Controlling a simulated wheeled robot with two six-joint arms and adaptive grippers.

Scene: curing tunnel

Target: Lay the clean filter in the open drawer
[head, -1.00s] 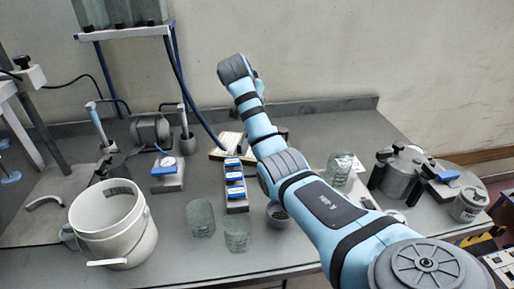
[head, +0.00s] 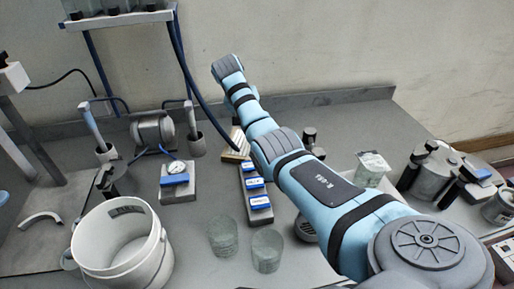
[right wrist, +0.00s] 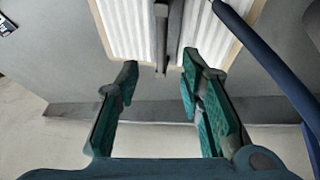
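The filter, with white pleated panels (right wrist: 120,35) in a tan frame, fills the top of the right wrist view. A dark grey bar (right wrist: 161,35) runs down its middle. In the head view only a small pale, tan-edged part (head: 236,144) shows behind my right arm. My right gripper (right wrist: 160,70) is open. Its teal fingertips are apart on either side of the bar's lower end, with no visible contact. In the head view my arm hides that gripper. My left gripper is out of view. I cannot make out an open drawer in these views.
A white bucket (head: 92,240), two glass beakers (head: 222,238) and a row of blue-labelled blocks (head: 256,188) stand on the grey bench. A lidded metal pot (head: 432,172) is at right. A blue hose (right wrist: 275,65) passes right of my right gripper.

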